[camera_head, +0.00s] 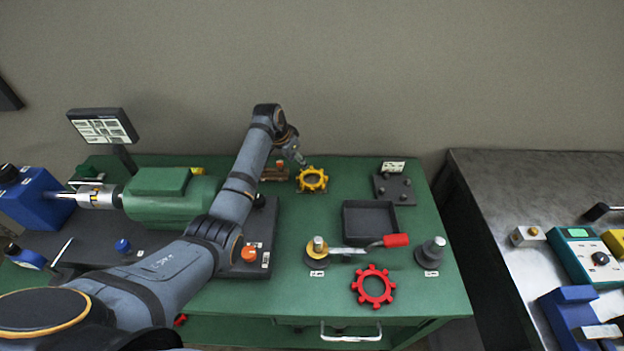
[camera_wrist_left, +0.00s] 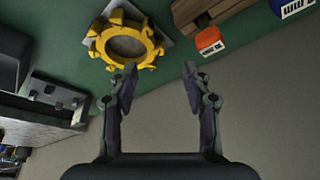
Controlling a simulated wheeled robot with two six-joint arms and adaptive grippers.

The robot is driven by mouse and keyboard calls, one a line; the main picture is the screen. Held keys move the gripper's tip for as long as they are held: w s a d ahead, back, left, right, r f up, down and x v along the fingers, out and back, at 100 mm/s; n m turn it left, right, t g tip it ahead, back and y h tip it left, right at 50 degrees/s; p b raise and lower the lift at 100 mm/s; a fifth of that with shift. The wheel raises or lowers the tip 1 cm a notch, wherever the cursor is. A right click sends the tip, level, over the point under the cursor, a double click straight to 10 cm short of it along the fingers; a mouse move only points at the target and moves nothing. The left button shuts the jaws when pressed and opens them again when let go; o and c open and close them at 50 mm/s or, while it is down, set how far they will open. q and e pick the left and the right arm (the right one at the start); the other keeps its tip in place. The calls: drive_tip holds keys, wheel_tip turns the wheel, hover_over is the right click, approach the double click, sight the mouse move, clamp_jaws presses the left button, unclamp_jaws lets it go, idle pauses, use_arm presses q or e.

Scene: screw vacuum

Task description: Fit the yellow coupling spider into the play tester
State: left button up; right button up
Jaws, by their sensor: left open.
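The yellow coupling spider (camera_head: 313,189) is a toothed ring near the back middle of the green table. In the left wrist view the spider (camera_wrist_left: 127,24) lies on a grey plate (camera_wrist_left: 183,50), at the upper left. My left gripper (camera_head: 297,160) is just behind and above the spider in the head view. In the left wrist view the gripper (camera_wrist_left: 160,80) is open and empty, with the spider beyond its fingertips, off to the left. A dark fixture with pegs (camera_head: 394,189) stands at the back right; I cannot tell which fixture is the play tester. My right gripper is not in view.
A black tray (camera_head: 346,222) lies right of centre. A red toothed ring (camera_head: 357,288), a red-handled tool (camera_head: 396,240) and a dark post (camera_head: 430,254) are in front. A green motor (camera_head: 165,207) fills the left. A grey bench (camera_head: 500,210) stands at right.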

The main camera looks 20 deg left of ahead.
sight(301, 172)
use_arm(q)
drive_tip(key=x, duration=0.4)
drive_tip(key=shift+s+d+f, duration=0.2)
drive_tip(key=shift+d+f, duration=0.05)
drive_tip(key=shift+f, duration=0.05)
drive_tip(key=shift+w+f, duration=0.15)
drive_tip(key=shift+f, duration=0.3)
drive_tip(key=shift+r, duration=0.1)
clamp_jaws()
